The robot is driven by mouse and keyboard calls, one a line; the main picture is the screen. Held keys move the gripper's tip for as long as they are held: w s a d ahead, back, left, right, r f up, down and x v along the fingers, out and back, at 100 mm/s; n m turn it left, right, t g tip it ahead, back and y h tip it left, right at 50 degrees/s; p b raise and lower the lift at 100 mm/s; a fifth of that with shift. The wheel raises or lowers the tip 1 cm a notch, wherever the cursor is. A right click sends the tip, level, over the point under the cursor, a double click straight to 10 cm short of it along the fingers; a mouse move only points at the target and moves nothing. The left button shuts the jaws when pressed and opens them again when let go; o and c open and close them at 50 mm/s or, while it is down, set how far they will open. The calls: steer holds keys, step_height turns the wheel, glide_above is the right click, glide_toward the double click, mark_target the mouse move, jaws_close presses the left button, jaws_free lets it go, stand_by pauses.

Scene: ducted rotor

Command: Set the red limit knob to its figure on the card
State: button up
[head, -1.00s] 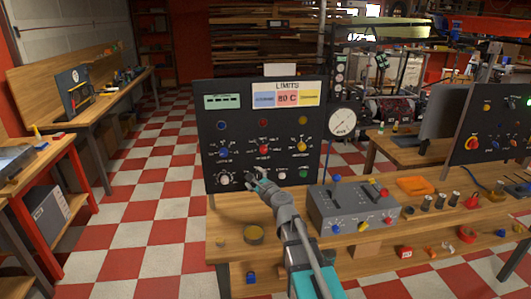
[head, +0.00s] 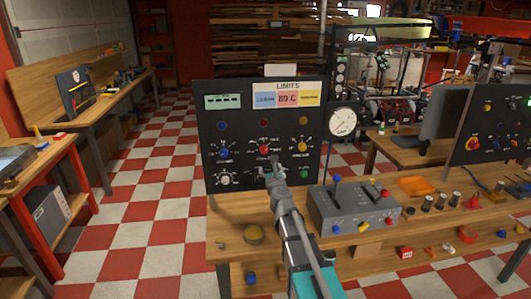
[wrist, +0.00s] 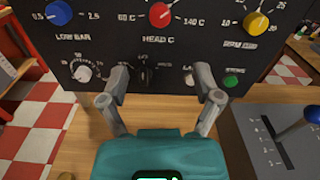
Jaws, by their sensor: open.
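The red limit knob (head: 264,149) is on the black panel (head: 212,172), in the middle of a row with a blue knob (head: 225,152) and a yellow knob (head: 302,146). In the wrist view the red knob (wrist: 159,14) is at the top, above "HEAD C", with 60 C at its left and 140 C at its right. Its pointer setting is too small to tell. The LIMITS card (head: 288,97) has a red field that seems to read 80 C. My gripper (wrist: 161,78) is open and empty, below the red knob and apart from it.
A black knob (wrist: 146,74) shows between my fingers, with a white knob (wrist: 80,72) at its left and a green button (wrist: 231,81) at its right. A grey lever box (head: 352,210) stands on the bench right of my arm. A round gauge (head: 342,121) is beside the panel.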

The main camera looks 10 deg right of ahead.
mark_target(264, 151)
steer(key=w, duration=1.3)
steer(key=shift+w, duration=0.35)
